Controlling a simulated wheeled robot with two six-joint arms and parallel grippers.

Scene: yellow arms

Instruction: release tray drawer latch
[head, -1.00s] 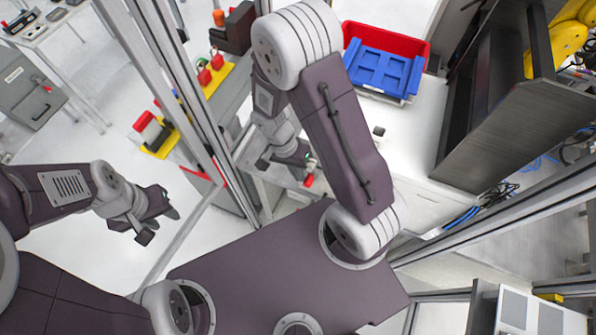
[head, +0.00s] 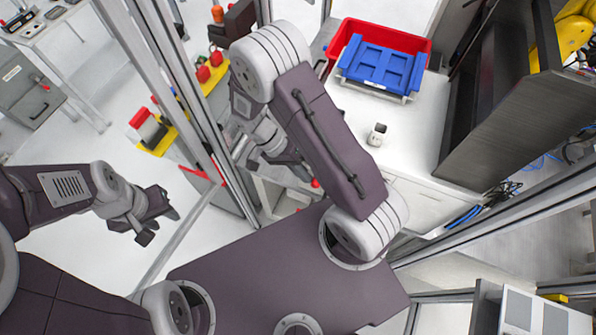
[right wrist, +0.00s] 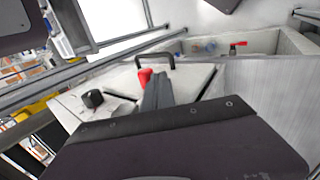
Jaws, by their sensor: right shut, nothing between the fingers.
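A red latch handle (right wrist: 145,78) stands on a light grey panel in the right wrist view, beside a black bar handle (right wrist: 155,60) and a black knob (right wrist: 93,99). A small red tip (head: 315,183) shows beside my right gripper in the head view. My right gripper (right wrist: 157,92) is shut and empty, its fingers right next to the red handle; I cannot tell whether they touch. It also shows in the head view (head: 302,172), partly hidden by my arm. My left gripper (head: 160,226) is open and empty, over the floor at the left.
A red bin (head: 350,31) with a blue tray (head: 383,67) sits on the white counter (head: 415,130). A small white object (head: 377,135) stands on the counter. Metal frame posts (head: 185,100) rise left of my right arm. A dark shelf unit (head: 510,110) borders the right.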

